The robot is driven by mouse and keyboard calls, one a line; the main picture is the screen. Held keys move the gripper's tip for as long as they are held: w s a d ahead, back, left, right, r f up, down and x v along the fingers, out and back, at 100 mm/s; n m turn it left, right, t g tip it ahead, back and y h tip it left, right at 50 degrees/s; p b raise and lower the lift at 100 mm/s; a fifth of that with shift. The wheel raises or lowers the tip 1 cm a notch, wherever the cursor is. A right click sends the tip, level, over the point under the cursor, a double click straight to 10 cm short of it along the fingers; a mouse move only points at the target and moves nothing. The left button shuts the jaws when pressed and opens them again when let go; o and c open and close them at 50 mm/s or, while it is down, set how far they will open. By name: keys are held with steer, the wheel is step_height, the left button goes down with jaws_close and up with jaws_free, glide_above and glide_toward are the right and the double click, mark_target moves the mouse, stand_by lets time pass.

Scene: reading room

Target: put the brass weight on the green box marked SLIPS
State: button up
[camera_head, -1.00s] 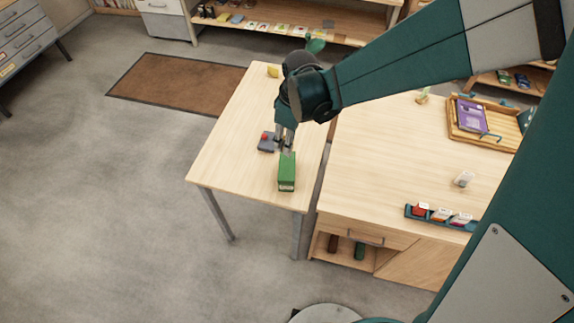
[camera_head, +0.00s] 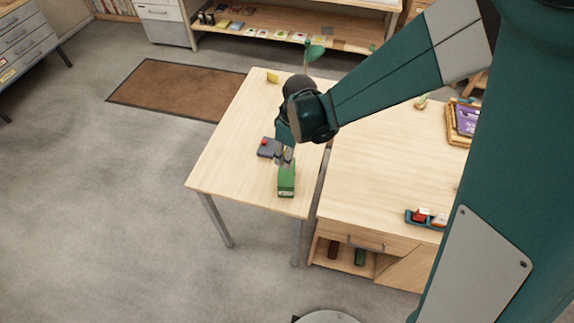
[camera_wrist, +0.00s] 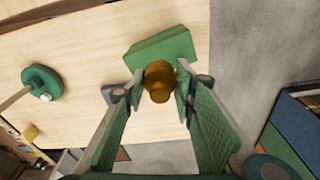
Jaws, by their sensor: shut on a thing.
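The green box (camera_head: 286,184) stands on the light wooden table, with a pale label on its near end. In the wrist view the box (camera_wrist: 160,48) lies just beyond my fingertips. My gripper (camera_head: 284,156) is at the far end of the box, low over it. The wrist view shows my gripper (camera_wrist: 160,84) shut on the brass weight (camera_wrist: 158,78), which sits between the two green finger pads and overlaps the box's edge in the picture. I cannot tell whether the weight touches the box. The weight cannot be made out in the head view.
A grey device with a red button (camera_head: 267,147) lies left of my gripper. A yellow item (camera_head: 272,77) and a green lamp (camera_head: 314,50) are towards the far end. A desk (camera_head: 370,190) with a small tray adjoins on the right. The table's left part is clear.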

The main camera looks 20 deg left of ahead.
steer(key=shift+f, duration=0.55)
steer(key=shift+f, duration=2.05)
steer(key=shift+f+b, duration=0.2)
steer(key=shift+b, duration=0.1)
steer(key=o, duration=1.2)
steer(key=shift+r+p, duration=0.25)
steer(key=shift+p, duration=0.05)
steer(key=shift+s+d+r, duration=0.1)
steer(key=shift+d+r, duration=0.15)
steer(key=shift+r, duration=1.7)
steer(key=shift+d+r, duration=0.25)
steer(key=shift+r, duration=1.75)
steer(key=shift+s+d+r, duration=0.1)
steer(key=shift+d+r, duration=0.15)
steer(key=shift+r, duration=1.7)
